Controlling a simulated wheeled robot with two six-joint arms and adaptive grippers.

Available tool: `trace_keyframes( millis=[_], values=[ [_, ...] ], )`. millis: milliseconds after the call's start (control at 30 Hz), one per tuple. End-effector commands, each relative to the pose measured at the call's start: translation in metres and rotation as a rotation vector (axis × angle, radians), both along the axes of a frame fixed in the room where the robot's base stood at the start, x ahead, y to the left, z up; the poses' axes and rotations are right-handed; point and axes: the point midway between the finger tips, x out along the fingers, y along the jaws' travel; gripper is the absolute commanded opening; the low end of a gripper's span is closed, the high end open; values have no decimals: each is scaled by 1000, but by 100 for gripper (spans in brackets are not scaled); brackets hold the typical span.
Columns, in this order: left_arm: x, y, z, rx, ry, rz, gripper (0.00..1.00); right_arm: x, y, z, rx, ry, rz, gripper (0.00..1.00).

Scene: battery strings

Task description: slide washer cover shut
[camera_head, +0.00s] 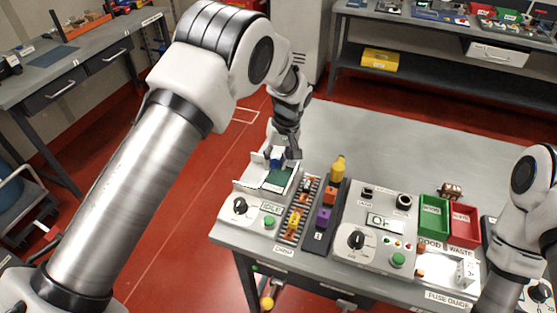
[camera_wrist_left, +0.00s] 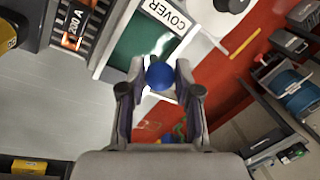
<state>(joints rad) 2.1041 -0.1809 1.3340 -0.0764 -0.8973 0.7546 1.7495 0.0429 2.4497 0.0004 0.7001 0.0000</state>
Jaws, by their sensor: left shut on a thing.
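The washer unit (camera_head: 239,206) is a white box at the left of the table, with a black dial and a green button. On its top is a dark green panel (camera_head: 279,179) beside upright white walls. In the left wrist view, a white strip lettered COVER (camera_wrist_left: 165,13) borders the green panel (camera_wrist_left: 137,42). My left gripper (camera_head: 284,153) is over the back of the unit. In its wrist view my left gripper (camera_wrist_left: 160,90) is shut on a blue round knob (camera_wrist_left: 160,75). How the knob joins the cover is hidden. My right gripper is out of view.
A rack of orange fuses (camera_head: 295,222) and a dark strip with purple, orange and yellow pieces (camera_head: 323,217) stand right of the washer. Further right are a tester panel (camera_head: 380,222), a green bin (camera_head: 434,215) and a red bin (camera_head: 465,226). The table's back is bare.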

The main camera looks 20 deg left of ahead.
Motion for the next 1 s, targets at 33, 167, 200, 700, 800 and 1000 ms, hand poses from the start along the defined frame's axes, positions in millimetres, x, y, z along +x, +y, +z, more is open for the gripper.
trace_keyframes(
  millis=[33, 167, 200, 700, 800, 1000],
  values=[
    [2, -6, -1, -9, -8, 4, 0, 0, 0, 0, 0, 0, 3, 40],
    [2, -6, -1, -7, -9, 2, 0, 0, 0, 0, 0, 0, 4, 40],
    [2, -5, -1, -8, -9, 1, 0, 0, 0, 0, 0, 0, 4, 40],
    [3, -6, 6, -6, -9, 1, 57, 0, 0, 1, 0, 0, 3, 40],
    [5, -9, 21, -5, -11, 1, 57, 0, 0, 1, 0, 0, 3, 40],
    [12, -20, 70, -4, -10, 0, 57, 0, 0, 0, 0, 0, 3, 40]
  ],
)
